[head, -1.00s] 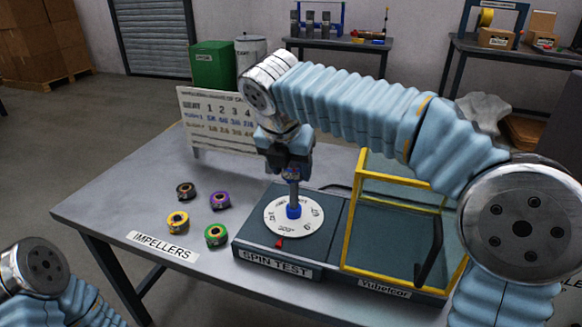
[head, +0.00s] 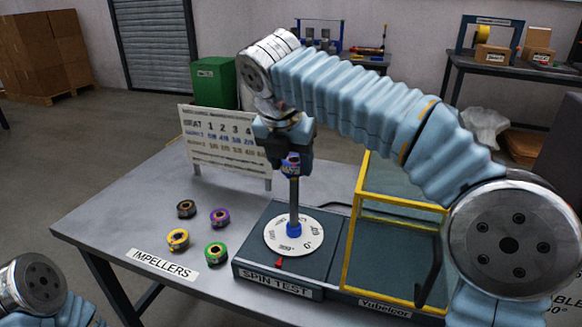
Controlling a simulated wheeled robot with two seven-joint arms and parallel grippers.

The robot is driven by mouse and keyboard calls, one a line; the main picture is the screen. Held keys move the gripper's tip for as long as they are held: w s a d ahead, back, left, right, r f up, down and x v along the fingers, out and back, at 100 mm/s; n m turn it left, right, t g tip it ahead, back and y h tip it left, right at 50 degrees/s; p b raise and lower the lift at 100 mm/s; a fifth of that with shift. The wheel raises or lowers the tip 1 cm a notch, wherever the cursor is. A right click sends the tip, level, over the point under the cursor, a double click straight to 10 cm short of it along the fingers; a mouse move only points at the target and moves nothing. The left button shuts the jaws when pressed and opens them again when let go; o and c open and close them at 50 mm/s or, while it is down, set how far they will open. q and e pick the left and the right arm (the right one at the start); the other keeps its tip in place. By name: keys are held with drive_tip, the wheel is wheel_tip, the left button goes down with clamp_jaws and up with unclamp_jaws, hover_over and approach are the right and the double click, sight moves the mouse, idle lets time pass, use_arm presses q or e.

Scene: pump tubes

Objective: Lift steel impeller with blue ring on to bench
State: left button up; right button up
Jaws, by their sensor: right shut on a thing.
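The bench (head: 120,220) has bare surface to the left. My left gripper is out of view; only part of that arm shows at bottom left.
Black, purple, yellow and green-ringed impellers (head: 219,217) sit by the IMPELLERS label (head: 162,264). A yellow-framed guard (head: 349,250) stands right of the dial. A printed board (head: 222,150) stands behind. A red pointer (head: 279,263) is at the dial's front.

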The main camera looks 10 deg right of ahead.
sight(291, 165)
drive_tip(key=shift+r, duration=2.05)
